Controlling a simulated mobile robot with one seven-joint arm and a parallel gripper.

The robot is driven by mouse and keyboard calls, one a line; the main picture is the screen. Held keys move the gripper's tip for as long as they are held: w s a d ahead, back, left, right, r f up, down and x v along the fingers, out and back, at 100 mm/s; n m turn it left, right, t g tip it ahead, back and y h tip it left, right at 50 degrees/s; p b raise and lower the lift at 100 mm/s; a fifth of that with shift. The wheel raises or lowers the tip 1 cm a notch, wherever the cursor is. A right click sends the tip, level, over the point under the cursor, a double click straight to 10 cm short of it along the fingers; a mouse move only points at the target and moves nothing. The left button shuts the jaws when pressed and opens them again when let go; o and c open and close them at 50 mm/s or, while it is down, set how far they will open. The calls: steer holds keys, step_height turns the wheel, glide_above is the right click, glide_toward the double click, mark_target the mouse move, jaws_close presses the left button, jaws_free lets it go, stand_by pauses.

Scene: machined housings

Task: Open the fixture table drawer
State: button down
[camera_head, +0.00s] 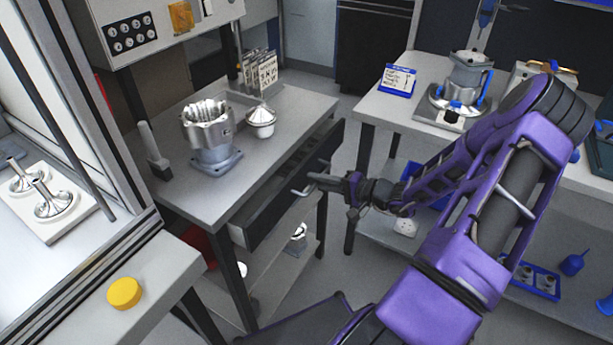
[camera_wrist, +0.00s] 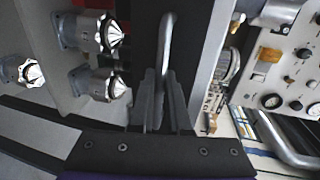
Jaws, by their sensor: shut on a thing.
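The fixture table (camera_head: 185,198) stands left of centre in the head view. Its dark drawer (camera_head: 270,215) sits under the tabletop, and its front appears to stand a little out from the table edge. A metal bar handle (camera_head: 299,192) sticks out from the drawer front. My gripper (camera_head: 318,180) reaches it from the right and is shut on it. In the wrist view the handle (camera_wrist: 167,45) runs down between the two dark fingers of my gripper (camera_wrist: 160,100), against the dark drawer front (camera_wrist: 148,30). The fingers hide part of the handle.
A machined housing (camera_head: 207,130) and a silver cone-topped part (camera_head: 260,121) stand on the tabletop. More metal parts (camera_head: 297,238) sit on the lower shelf. A second workbench (camera_head: 395,110) stands to the right. Grey floor (camera_head: 325,265) is clear in front of the drawer.

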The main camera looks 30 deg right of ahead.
steer(key=f+b+v, duration=0.1)
steer(key=f+v, duration=0.2)
steer(key=v, duration=1.3)
steer(key=shift+s+d, duration=0.35)
steer(key=shift+s, duration=0.25)
steer(key=c, duration=0.9)
jaws_free()
steer(key=shift+f, duration=0.1)
steer(key=v, duration=1.7)
steer(key=shift+s+d, duration=0.1)
steer(key=shift+s, duration=0.05)
